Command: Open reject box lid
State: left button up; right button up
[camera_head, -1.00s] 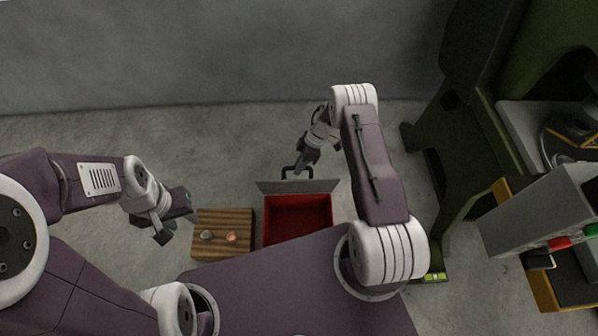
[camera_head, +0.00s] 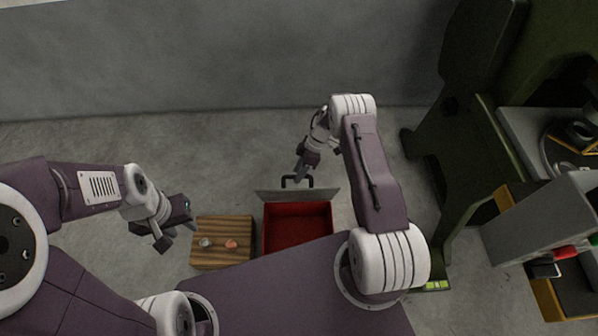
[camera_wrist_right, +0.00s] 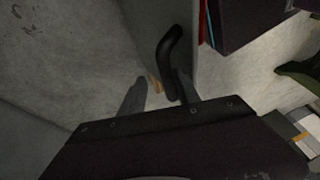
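The reject box (camera_head: 297,228) stands open on the floor, with a red inside. Its grey lid (camera_head: 275,197) is raised at the far side, with a black handle (camera_head: 285,181) on its far edge. My right gripper (camera_head: 301,174) is at the handle. In the right wrist view the handle (camera_wrist_right: 170,48) reaches down between the spread fingers of the gripper (camera_wrist_right: 160,92), closer to the right-hand finger; I cannot tell whether they touch. My left gripper (camera_head: 178,236) is open and empty, above the floor left of the box.
A striped wooden board (camera_head: 222,256) with two small lumps on it lies left of the box. A dark green machine frame (camera_head: 470,150) and a grey control box (camera_head: 540,225) stand at the right. A grey wall is behind, with bare floor before it.

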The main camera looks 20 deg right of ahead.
jog(key=shift+r, duration=0.1)
jog(key=p+v, duration=0.5)
jog(key=v, duration=0.2)
jog(key=shift+r, duration=0.1)
